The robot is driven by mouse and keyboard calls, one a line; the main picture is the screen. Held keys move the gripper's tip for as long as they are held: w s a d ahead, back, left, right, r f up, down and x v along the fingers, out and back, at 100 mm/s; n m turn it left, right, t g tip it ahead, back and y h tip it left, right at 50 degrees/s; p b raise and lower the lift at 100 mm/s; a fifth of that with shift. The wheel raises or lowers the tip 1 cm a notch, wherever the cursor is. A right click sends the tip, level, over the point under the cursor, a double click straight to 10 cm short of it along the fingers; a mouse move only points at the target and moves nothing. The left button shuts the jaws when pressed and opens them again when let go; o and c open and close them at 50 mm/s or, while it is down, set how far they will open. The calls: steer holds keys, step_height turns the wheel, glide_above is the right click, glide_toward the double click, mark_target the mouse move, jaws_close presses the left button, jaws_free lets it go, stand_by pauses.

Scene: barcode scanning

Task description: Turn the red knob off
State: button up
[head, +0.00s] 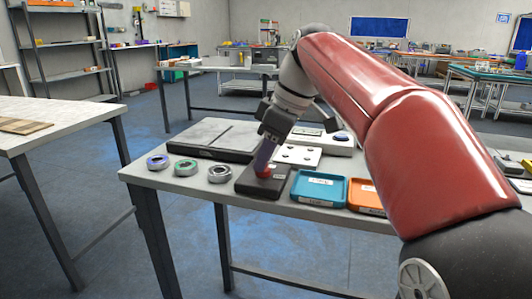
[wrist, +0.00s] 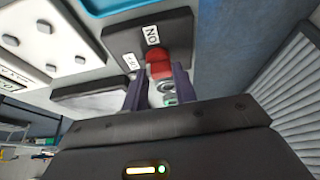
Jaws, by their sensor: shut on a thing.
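The red knob (head: 263,171) sits on a dark switch box (head: 252,187) near the front edge of the table. In the wrist view the red knob (wrist: 160,66) shows between my fingertips, and the box (wrist: 178,32) has an "ON" label and a second label beside it, too oblique to read for sure. My gripper (head: 264,162) points down over the box, its fingers shut on the knob. It also shows in the wrist view (wrist: 158,82), one finger on each side of the knob. The fingers partly hide the knob.
A blue tray (head: 319,203) and an orange tray (head: 366,211) stand right of the box. Several round rings (head: 187,168) lie to its left. A dark flat panel (head: 213,151) and a white plate with pegs (head: 292,157) lie behind. My red arm crosses the right side.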

steer(key=o, duration=1)
steer(key=shift+v, duration=3.9)
steer(key=shift+s, duration=0.15)
